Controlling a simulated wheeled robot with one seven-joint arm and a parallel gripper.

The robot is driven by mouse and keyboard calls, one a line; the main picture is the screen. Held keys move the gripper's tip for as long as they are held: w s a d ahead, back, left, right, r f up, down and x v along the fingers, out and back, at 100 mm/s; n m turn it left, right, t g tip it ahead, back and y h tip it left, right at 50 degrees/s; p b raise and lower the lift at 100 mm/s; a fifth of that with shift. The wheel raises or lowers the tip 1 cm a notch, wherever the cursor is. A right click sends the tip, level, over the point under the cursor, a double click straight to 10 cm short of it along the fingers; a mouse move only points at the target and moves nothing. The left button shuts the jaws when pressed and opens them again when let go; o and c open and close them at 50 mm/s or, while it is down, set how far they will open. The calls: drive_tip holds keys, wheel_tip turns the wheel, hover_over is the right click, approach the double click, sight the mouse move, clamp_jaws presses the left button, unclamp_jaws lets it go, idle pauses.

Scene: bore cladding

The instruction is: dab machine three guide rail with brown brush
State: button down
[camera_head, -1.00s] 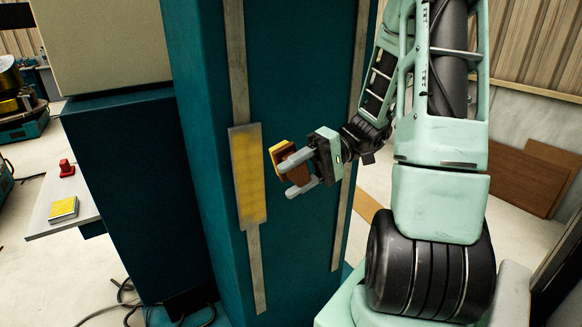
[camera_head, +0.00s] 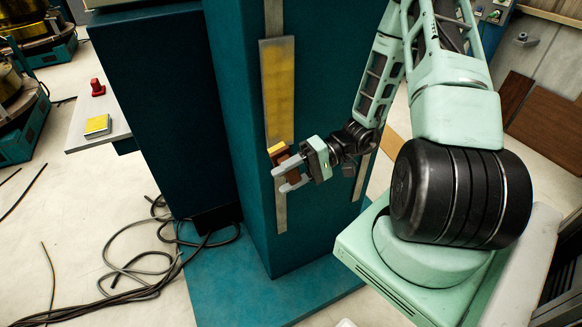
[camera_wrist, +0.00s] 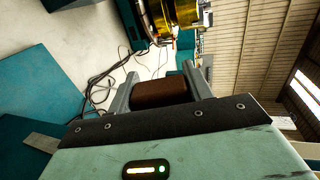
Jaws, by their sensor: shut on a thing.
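My gripper (camera_head: 288,173) is shut on a brown brush (camera_head: 284,159) with a yellow end. The brush's brown block also shows between the fingers in the wrist view (camera_wrist: 161,92). The guide rail (camera_head: 281,203) is a grey vertical strip on the teal machine column (camera_head: 240,120). A wider plate with a yellow coating (camera_head: 279,88) sits on the rail, above the brush. The brush's yellow end overlaps the rail just below this plate in the head view. I cannot tell whether it touches.
A side shelf (camera_head: 84,143) at left holds a yellow-topped pad (camera_head: 97,126) and a red-handled item (camera_head: 97,87). Loose black cables (camera_head: 150,262) lie on the floor. The teal base plate (camera_head: 225,290) juts out below the column. Brown boards (camera_head: 545,115) lean at right.

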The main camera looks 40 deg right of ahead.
sight(277, 162)
drive_tip(key=shift+w+d+b, duration=0.1)
drive_tip(key=shift+w+d, duration=0.15)
drive_tip(key=shift+w, duration=0.7)
drive_tip(key=shift+w+d+b, duration=0.1)
drive_tip(key=shift+w+d, duration=0.2)
drive_tip(key=shift+w, duration=0.6)
drive_tip(key=shift+w+d+b, duration=0.1)
drive_tip(key=shift+w+d, duration=0.15)
drive_tip(key=shift+w, duration=0.7)
drive_tip(key=shift+w+d, duration=0.15)
drive_tip(key=shift+w, duration=0.4)
drive_tip(key=shift+s+d, duration=0.3)
drive_tip(key=shift+d, duration=0.65)
drive_tip(key=shift+s+d, duration=0.3)
drive_tip(key=shift+d, duration=0.6)
drive_tip(key=d, duration=0.2)
drive_tip(key=s+d, duration=0.1)
drive_tip(key=shift+d, duration=0.4)
